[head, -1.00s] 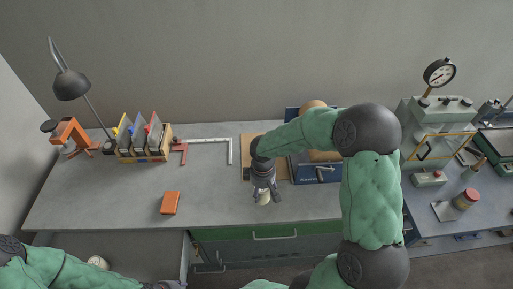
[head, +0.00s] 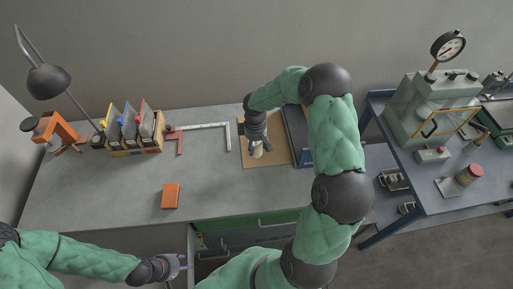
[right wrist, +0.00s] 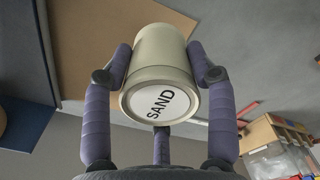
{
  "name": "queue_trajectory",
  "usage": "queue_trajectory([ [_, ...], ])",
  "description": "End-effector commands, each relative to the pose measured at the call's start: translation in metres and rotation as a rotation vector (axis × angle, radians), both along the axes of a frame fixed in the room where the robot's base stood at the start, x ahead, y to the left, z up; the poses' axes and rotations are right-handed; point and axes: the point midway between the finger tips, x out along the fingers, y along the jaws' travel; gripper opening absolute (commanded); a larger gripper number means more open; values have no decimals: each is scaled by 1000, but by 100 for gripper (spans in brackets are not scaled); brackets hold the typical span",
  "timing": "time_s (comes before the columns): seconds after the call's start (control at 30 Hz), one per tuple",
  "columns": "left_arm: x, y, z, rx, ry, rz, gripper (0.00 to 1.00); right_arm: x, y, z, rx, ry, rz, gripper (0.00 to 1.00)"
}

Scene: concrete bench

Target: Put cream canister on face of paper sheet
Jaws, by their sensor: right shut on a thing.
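The cream canister (head: 256,153) is in my right gripper (head: 257,147), over the brown paper sheet (head: 280,154) in the head view. The right wrist view shows the canister (right wrist: 158,60) between the fingers of the right gripper (right wrist: 160,70), with its white end marked "SAND" facing the camera. The paper sheet also shows there (right wrist: 95,30), behind the canister. I cannot tell whether the canister touches the sheet. My left gripper (head: 180,264) is low in the head view, in front of the bench and away from the canister; its fingers are too small to read.
A blue case (head: 297,135) stands just right of the sheet, partly behind my right arm. A steel square (head: 205,127) lies to its left, and an orange box (head: 171,196) lies nearer the front. The bench (head: 105,188) between has free room.

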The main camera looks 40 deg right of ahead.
Motion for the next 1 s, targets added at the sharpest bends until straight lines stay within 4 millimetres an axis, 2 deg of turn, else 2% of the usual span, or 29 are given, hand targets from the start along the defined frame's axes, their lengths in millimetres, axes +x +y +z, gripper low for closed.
queue_trajectory([
  [0.03,0,0,-2,0,0,0,40,4,-5,-12,2,5,-1,9],
  [0.2,0,0,-5,0,0,0,40,18,-18,-33,1,3,-1,9],
  [0.47,0,0,-6,0,0,0,40,26,-24,-44,0,1,1,9],
  [0.7,0,0,-10,0,0,0,40,27,-26,-73,2,3,0,9],
  [1.0,0,0,-10,0,0,0,40,28,-26,-78,0,1,0,9],
])
